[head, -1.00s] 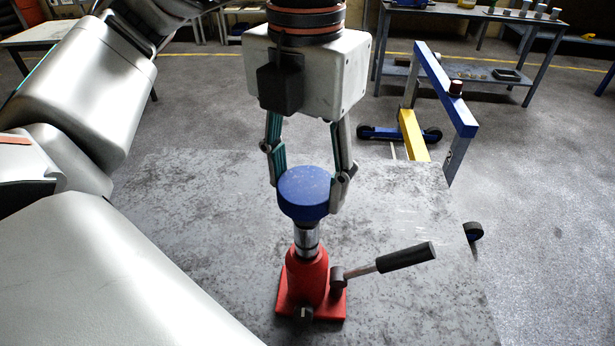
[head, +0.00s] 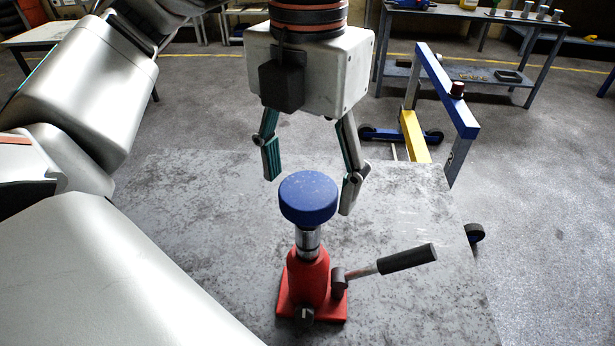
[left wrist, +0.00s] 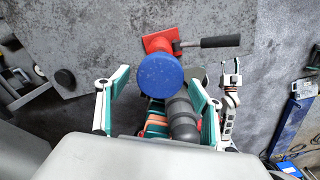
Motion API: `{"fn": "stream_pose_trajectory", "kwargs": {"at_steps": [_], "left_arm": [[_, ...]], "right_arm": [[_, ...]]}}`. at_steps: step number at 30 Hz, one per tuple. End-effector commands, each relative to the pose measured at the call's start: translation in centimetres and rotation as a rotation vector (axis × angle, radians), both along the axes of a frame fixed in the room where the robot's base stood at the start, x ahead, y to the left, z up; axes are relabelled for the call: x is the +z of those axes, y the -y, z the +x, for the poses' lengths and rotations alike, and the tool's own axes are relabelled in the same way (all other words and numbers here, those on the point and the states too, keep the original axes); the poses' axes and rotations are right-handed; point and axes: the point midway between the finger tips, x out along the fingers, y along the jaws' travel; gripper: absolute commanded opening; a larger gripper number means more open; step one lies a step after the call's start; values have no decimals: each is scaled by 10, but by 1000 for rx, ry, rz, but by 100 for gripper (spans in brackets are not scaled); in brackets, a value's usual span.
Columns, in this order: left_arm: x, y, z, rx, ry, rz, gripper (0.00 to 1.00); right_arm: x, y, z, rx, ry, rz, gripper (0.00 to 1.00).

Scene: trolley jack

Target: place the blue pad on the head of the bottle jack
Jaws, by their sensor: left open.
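The blue pad (head: 308,198) is a thick round disc. It lies level on the silver ram of the red bottle jack (head: 309,278) and covers its head. My left gripper (head: 309,196) is open, its fingers on either side of the pad and apart from it. The pad's left side is clear of one finger, and the other finger hangs just behind its right edge. In the left wrist view the pad (left wrist: 161,76) shows beyond and between the open fingers (left wrist: 160,82), with the red jack base behind it.
The jack stands upright on a worn grey table (head: 210,220), its black-gripped handle (head: 405,257) pointing right. A blue and yellow hoist frame (head: 446,88) stands behind at the right. A workbench (head: 470,25) with small items is further back. The table around the jack is clear.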

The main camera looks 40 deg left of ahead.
Motion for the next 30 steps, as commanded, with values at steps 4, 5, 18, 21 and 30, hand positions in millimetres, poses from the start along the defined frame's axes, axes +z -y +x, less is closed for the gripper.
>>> {"fn": "stream_pose_trajectory", "kwargs": {"at_steps": [4, 5, 18, 21, 30], "left_arm": [[29, 1, 1, 2, 7, -1, 66], [36, 1, 1, 1, 7, -1, 66], [108, 0, 0, 0, 3, 0, 66], [113, 0, 0, -1, 1, 0, 66], [113, 0, 0, -1, 0, 0, 66]], "right_arm": [[2, 0, 0, 0, -2, 2, 36], [2, -1, -1, 0, -3, 3, 36], [10, -4, -4, 0, -8, 17, 36], [8, -4, -5, -1, -12, 17, 36], [5, -4, -7, -1, -18, 15, 36]]}}
